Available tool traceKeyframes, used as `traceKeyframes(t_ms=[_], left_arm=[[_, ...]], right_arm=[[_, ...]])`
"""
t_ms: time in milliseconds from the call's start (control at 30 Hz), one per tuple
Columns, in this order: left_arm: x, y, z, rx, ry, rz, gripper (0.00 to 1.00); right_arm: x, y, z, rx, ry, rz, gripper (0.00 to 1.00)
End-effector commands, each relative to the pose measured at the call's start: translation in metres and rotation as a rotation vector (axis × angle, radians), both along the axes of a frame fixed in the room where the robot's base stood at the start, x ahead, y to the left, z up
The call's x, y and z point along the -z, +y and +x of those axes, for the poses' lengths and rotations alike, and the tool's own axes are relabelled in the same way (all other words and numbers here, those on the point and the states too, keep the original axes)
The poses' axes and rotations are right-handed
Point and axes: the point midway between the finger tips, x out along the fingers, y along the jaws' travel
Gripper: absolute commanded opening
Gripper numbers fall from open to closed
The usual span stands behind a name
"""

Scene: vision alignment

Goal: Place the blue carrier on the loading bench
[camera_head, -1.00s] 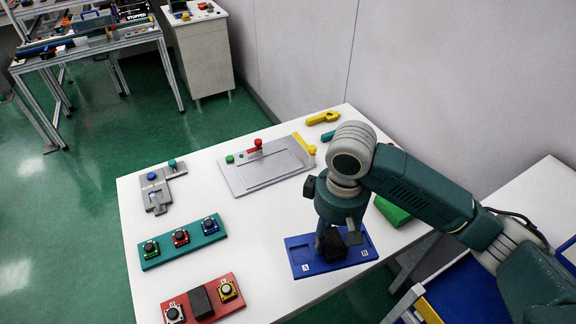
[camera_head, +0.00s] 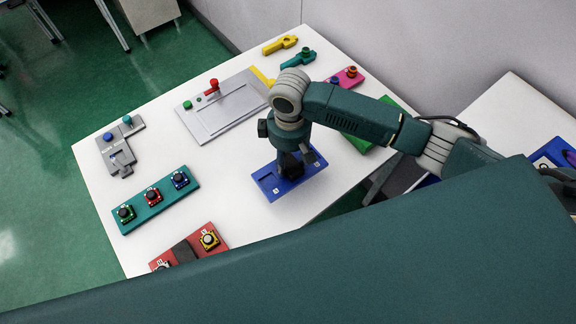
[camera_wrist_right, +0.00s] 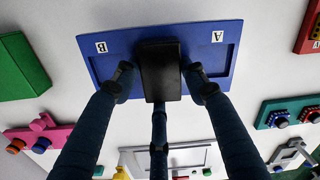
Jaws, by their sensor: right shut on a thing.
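The blue carrier (camera_head: 265,185) is a flat blue plate with a black block-shaped grip (camera_wrist_right: 160,72) in its middle and shallow recesses marked A and B. It is at the near right part of a white table (camera_head: 235,165). My right gripper (camera_head: 290,163) points down and is shut on the carrier's black grip. In the right wrist view the carrier (camera_wrist_right: 100,65) sits level between the fingers over the white surface. I cannot tell whether it touches the table or hangs just above it. My left gripper is not in view. No label shows which table is the loading bench.
A grey panel (camera_head: 210,118) with a red knob, a teal button board (camera_head: 150,213), a red board (camera_head: 220,243) and a green block (camera_head: 362,143) surround the carrier. The middle of the table is bare. A teal part of my body hides the bottom of the head view.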

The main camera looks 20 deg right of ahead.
Motion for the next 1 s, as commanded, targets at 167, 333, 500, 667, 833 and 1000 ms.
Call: traceKeyframes(t_ms=[167, 333, 500, 667, 833, 1000], left_arm=[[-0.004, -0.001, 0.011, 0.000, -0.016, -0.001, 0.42], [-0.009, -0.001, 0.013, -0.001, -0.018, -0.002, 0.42], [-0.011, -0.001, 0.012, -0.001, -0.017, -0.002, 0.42], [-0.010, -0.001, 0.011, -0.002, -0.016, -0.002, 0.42], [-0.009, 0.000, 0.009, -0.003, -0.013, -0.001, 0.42], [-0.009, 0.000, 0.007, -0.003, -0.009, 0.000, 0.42]], right_arm=[[0.015, 0.001, 0.001, 0.000, -0.002, 0.001, 0.00], [0.038, 0.001, -0.001, 0.000, 0.003, 0.000, 0.00], [0.056, 0.001, 0.000, 0.001, -0.001, 0.001, 0.00], [0.058, 0.001, 0.001, 0.000, -0.002, 0.002, 0.00], [0.060, 0.001, 0.000, 0.000, -0.002, 0.001, 0.00], [0.060, 0.000, 0.000, 0.000, -0.001, 0.001, 0.61]])
